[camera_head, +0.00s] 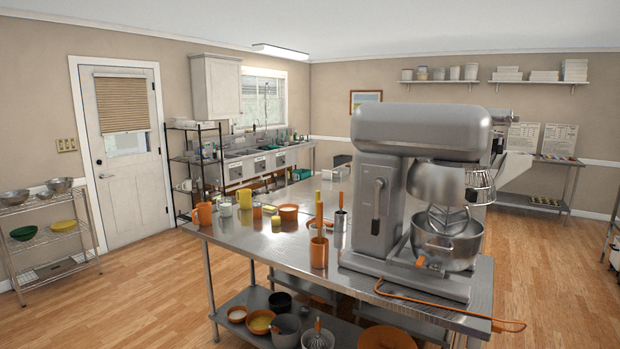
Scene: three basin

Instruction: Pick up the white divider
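I cannot make out a white divider for certain in the head view. A three-basin metal sink (262,163) stands against the far wall, left of the middle, but its basins are too small and too far to see into. White stacked pieces (575,70) sit on the wall shelf at the upper right; I cannot tell what they are. My gripper and arm are not in the head view.
A metal table (262,247) fills the middle, with a large grey mixer (410,195), orange cups and a cord over its front edge. Wire shelves (50,240) stand left, beside a white door (122,150). Wood floor is clear at left and right.

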